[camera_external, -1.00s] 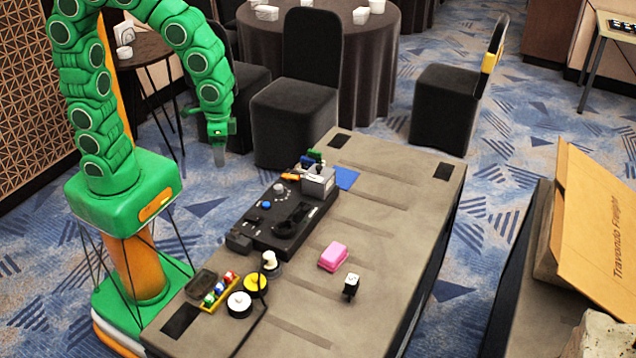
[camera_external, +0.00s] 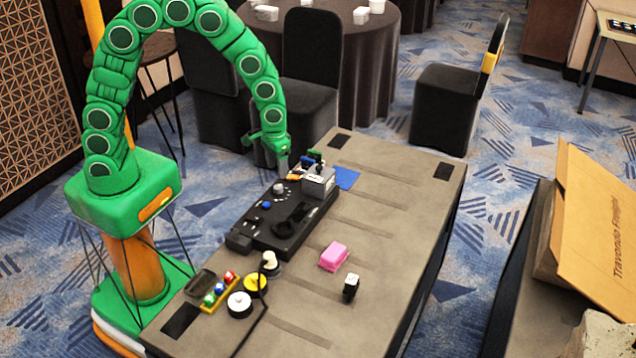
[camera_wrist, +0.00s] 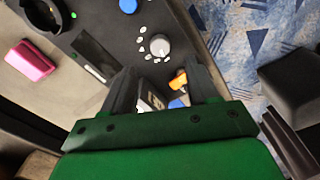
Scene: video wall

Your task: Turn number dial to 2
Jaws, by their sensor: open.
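The number dial (camera_wrist: 159,46) is a light grey round knob ringed by small white marks, on a black control panel (camera_external: 266,226). In the external view the dial (camera_external: 279,188) sits near the panel's far end. My gripper (camera_external: 283,165) hangs above the far end of the panel, just beyond the dial. In the wrist view my gripper (camera_wrist: 168,82) is open, with two dark fingers apart and nothing between them touching. The dial lies ahead of the fingertips, apart from them. Which number the dial points to is too small to read.
A grey box (camera_external: 318,182) stands at the panel's far end beside small coloured parts. A blue knob (camera_wrist: 128,5) is near the dial. A pink block (camera_external: 333,257) and a black-and-white item (camera_external: 351,286) lie on the table (camera_external: 400,200).

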